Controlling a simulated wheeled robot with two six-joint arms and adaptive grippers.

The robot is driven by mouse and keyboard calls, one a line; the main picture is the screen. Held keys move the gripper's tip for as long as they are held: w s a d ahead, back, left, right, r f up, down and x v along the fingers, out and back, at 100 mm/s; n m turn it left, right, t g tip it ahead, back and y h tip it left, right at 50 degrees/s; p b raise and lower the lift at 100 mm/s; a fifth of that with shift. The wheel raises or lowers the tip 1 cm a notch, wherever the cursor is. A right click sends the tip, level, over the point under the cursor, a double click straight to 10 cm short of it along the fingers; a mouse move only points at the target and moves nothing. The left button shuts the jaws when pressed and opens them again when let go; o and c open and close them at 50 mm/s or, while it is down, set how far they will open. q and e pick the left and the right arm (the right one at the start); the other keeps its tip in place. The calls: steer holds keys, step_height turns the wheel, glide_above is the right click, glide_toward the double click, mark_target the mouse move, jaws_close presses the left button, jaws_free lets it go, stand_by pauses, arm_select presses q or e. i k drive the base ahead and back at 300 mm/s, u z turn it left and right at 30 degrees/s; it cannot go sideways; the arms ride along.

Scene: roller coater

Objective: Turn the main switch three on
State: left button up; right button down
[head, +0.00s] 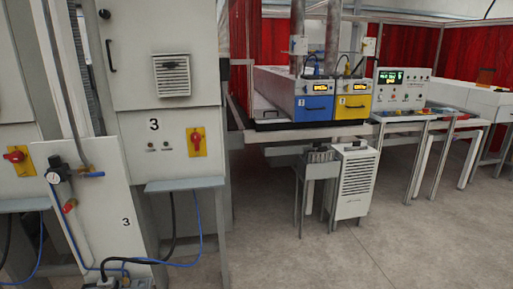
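The cabinet (165,100) marked 3 stands at the left in the head view. On its front, right of two small round indicators, is a red rotary switch (196,141) on a yellow plate. Its handle looks roughly upright, a little tilted; I cannot read its position marks. A second red switch (16,157) on a yellow plate sits on the neighbouring panel at the far left, with its handle more sideways. Neither of my grippers shows in the head view.
A small shelf (186,184) juts out below the switch, with a blue hose and a black cable hanging under it. A gauge and valve (57,175) stand left. Blue (314,108) and yellow (354,107) units sit on a bench behind. The floor (400,230) at front right is clear.

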mark_target(196, 137)
steer(key=z, duration=1.25)
steer(key=i, duration=1.65)
steer(key=u, duration=0.3)
steer(key=i, duration=0.9)
steer(key=u, duration=0.85)
